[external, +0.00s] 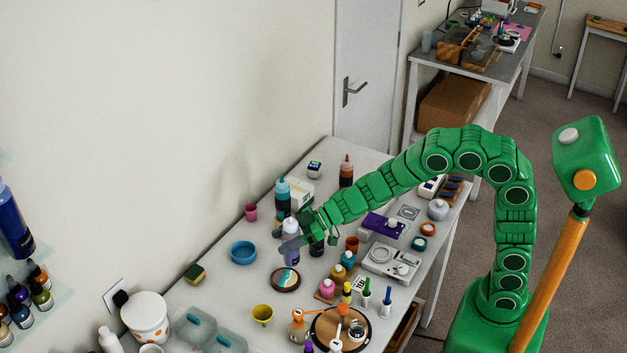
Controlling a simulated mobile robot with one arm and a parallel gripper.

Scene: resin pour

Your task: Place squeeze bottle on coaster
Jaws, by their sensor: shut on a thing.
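My gripper (293,239) is at the end of the green arm, over the work table. It is shut on a pale squeeze bottle (289,226), which looks roughly upright; the fingers hide part of it. The coaster (285,279) is a round disc with a dark rim and a blue, white and tan top. It lies on the table just below the gripper in the picture, with nothing on it. The gap between the bottle's base and the table cannot be told clearly.
A blue bowl (243,252) is left of the coaster and a yellow cup (262,314) below it. A blue-capped bottle (282,190) stands behind my gripper. Small colored bottles (328,288) crowd the right. Some bare table lies around the coaster.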

